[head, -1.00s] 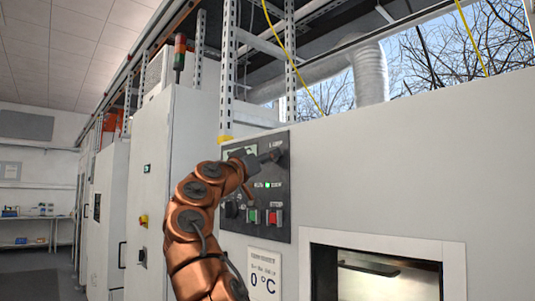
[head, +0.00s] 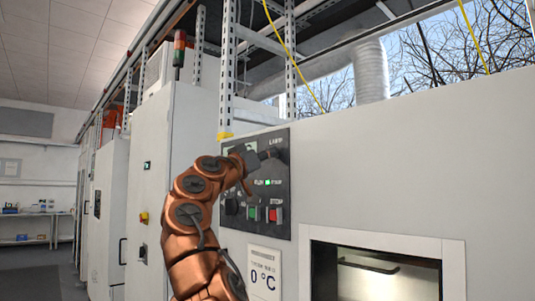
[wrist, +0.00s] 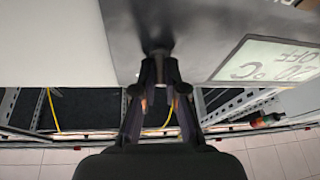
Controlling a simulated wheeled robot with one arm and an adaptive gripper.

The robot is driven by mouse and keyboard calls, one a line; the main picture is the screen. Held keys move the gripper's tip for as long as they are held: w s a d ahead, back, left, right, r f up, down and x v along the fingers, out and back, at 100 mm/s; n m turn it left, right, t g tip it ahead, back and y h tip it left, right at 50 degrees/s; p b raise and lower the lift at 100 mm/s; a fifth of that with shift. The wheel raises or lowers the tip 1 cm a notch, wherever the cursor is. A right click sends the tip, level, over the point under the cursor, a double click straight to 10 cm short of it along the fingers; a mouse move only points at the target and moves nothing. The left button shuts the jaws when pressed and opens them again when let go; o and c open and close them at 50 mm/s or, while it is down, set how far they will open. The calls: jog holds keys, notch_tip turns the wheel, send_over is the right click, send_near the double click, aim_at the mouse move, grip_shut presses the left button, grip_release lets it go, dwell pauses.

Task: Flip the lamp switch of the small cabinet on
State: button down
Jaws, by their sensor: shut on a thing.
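The dark control panel (head: 283,226) is on the front of the pale cabinet (head: 400,165). A "LAMP" label (head: 276,142) is at its upper right. My gripper (head: 276,154) is at the panel just under this label. In the wrist view, my gripper (wrist: 160,72) has its fingertips closed together on the dark lamp switch (wrist: 158,50), which stands out from the panel. The fingers hide most of the switch, so its exact position is unclear.
Below my gripper, the panel has a lit green indicator (head: 268,182), a green button (head: 252,213), a red button (head: 273,214) and a black knob (head: 231,206). A display (wrist: 270,62) lies beside the switch. A window (head: 375,277) is lower right.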

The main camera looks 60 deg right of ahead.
jog(key=shift+r+y+p, duration=0.3)
jog(key=shift+y+p, duration=0.4)
jog(key=shift+p, duration=0.4)
jog(key=c, duration=1.2)
grip_release()
jog(key=shift+a, duration=0.15)
jog(key=shift+v, duration=5.9)
jog(key=shift+f, duration=0.1)
